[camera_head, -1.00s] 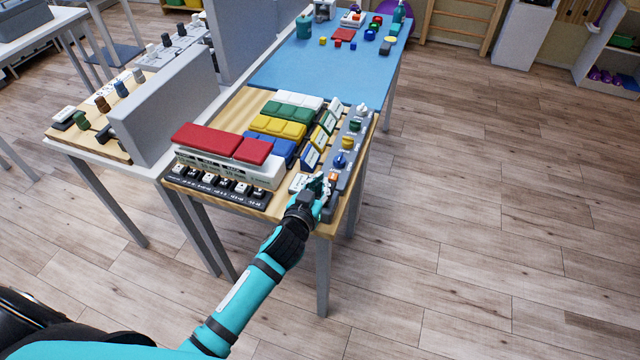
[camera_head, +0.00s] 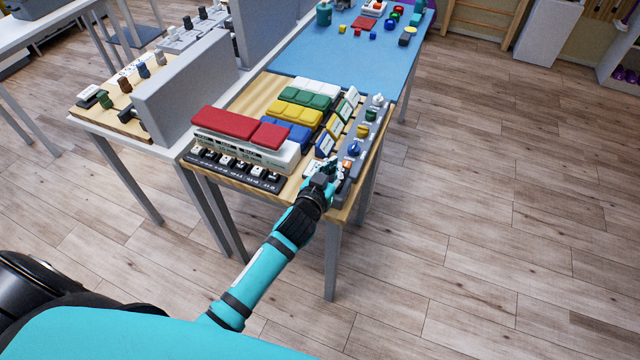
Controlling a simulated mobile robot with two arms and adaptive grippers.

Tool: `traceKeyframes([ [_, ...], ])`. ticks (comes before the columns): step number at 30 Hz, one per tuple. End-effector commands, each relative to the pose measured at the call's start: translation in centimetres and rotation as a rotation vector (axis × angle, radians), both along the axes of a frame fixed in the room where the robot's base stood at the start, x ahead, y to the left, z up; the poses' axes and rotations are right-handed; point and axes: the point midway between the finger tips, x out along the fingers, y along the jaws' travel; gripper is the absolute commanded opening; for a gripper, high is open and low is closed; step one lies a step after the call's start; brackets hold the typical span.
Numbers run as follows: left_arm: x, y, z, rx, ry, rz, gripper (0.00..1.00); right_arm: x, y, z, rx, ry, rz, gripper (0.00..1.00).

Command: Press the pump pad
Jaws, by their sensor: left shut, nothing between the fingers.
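My left gripper (camera_head: 326,177) is shut and empty at the near right corner of the wooden board (camera_head: 257,93). It is close to the near end of a grey strip with coloured knobs (camera_head: 357,145); I cannot tell whether it touches anything. Long red pads (camera_head: 224,123) lie on a white unit on the board. Behind them are rows of blue (camera_head: 286,131), yellow (camera_head: 295,112), green (camera_head: 304,97) and white pads (camera_head: 317,86). I cannot tell which item is the pump pad. A small white item beside the gripper is partly hidden by it. My right gripper is not in view.
A row of black and white switches (camera_head: 236,168) runs along the board's near edge. A grey upright panel (camera_head: 187,92) stands to the left. The blue mat (camera_head: 345,60) behind carries small coloured items at its far end. The wooden floor at right is clear.

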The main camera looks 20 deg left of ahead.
Motion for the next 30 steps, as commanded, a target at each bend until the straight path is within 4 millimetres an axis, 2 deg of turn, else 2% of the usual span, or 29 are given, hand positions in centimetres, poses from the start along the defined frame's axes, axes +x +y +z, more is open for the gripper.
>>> traceKeyframes([
  [1, -1.4, 0.0, -0.1, -0.001, 0.002, 0.0, 0.0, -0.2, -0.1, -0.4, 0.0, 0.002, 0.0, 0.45],
  [3, -2.9, 0.1, 0.3, -0.001, 0.0, -0.002, 0.0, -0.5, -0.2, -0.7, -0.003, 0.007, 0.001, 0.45],
  [12, -8.2, 0.3, 1.8, 0.0, -0.002, 0.0, 0.0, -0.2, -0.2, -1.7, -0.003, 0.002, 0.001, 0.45],
  [18, -9.6, 0.3, 2.4, 0.0, -0.004, -0.001, 0.0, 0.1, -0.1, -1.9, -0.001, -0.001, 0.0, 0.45],
  [30, -9.7, 0.3, 2.5, 0.0, -0.005, 0.0, 0.0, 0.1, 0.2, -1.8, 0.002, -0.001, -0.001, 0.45],
])
